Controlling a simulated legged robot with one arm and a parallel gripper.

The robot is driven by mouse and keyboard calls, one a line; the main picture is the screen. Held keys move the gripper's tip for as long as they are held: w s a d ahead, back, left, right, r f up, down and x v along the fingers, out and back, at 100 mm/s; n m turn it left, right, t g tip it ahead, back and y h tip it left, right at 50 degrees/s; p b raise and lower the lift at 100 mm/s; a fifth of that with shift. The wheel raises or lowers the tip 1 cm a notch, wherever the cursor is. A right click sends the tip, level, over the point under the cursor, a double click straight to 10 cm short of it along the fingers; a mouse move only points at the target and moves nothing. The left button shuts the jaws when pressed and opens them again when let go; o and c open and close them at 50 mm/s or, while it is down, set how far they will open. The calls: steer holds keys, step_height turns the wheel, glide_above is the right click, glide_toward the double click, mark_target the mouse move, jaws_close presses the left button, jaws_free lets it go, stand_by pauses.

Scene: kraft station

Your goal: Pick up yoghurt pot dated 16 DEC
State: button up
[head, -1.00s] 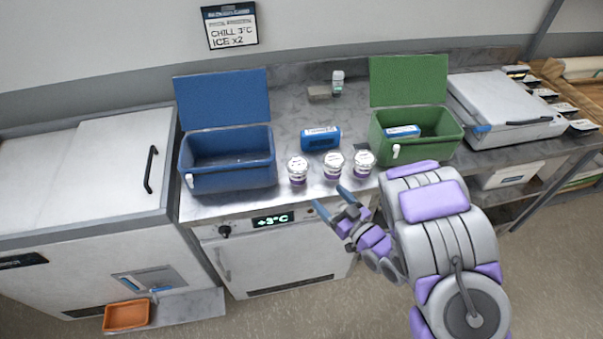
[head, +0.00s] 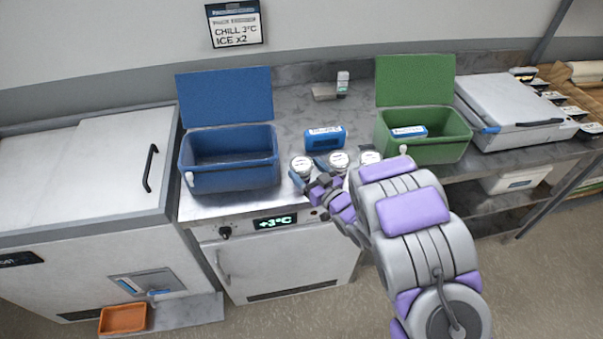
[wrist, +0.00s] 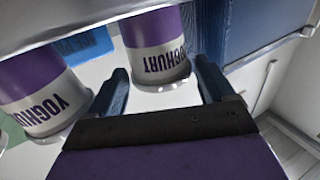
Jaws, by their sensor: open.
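Three yoghurt pots stand in a row on the steel counter: a left pot (head: 301,164), a middle pot (head: 339,160) and a right pot (head: 370,157). Their lids carry print too small to read, so I cannot tell which is dated 16 DEC. My gripper (head: 313,178) is open at the front of the left pot and partly hides it. In the wrist view, one purple and white pot (wrist: 155,50) is ahead between the open fingers (wrist: 163,82). Another pot (wrist: 38,95) is to the left, outside the fingers.
An open blue cool box (head: 232,178) stands left of the pots. An open green box (head: 440,151) holding a blue ice pack (head: 409,132) is to the right. Another blue ice pack (head: 325,138) lies behind the pots. A sign (head: 235,25) reads "CHILL 3°C ICE x2".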

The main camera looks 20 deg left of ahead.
mark_target(295, 159)
steer(key=x, duration=0.3)
steer(key=shift+w+f+b, duration=0.1)
steer(key=shift+b, duration=0.2)
steer(key=c, duration=0.7)
steer(key=shift+c, duration=0.3)
